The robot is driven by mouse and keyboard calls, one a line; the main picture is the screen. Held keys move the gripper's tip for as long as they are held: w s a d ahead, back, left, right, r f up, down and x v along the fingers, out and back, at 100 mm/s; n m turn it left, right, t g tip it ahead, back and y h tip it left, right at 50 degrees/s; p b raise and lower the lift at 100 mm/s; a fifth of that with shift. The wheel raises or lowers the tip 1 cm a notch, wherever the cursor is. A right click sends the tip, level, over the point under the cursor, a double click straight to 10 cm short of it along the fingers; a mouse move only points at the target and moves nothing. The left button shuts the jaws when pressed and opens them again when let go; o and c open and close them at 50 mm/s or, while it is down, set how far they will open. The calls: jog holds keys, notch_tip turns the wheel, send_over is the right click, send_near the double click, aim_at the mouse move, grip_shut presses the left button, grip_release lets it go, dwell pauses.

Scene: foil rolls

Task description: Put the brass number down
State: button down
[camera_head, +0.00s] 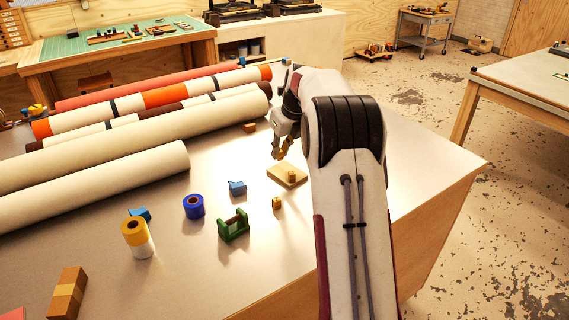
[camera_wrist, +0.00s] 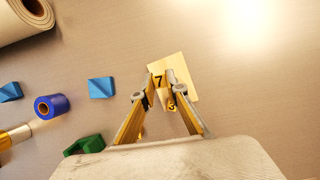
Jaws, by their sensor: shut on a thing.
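My gripper (camera_wrist: 160,80) is shut on a small brass number (camera_wrist: 157,81) marked 7, held between the fingertips. In the head view my gripper (camera_head: 281,152) points down over the far-left part of a pale wooden board (camera_head: 279,178), with the fingertips above it. In the wrist view the board (camera_wrist: 185,88) lies beyond the fingertips. A second brass number (camera_wrist: 171,105), marked 3, shows between the fingers, near the board's lower edge. A brass piece (camera_head: 291,175) sits on the board in the head view. Another small brass piece (camera_head: 276,203) stands on the table in front of the board.
A green holder (camera_head: 234,226), blue wedge (camera_head: 237,188), blue roll (camera_head: 193,206) and yellow-and-white roll (camera_head: 137,238) stand to the left. Long rolls (camera_head: 110,145) lie across the back left. Bare tabletop (camera_head: 200,270) lies in front.

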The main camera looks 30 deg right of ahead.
aim_at(278, 171)
jog(key=shift+f, duration=2.35)
jog(key=shift+f, duration=0.1)
jog(key=c, duration=2)
grip_release()
jog(key=v, duration=0.7)
jog(key=shift+s+r, duration=0.1)
jog(key=shift+r, duration=0.3)
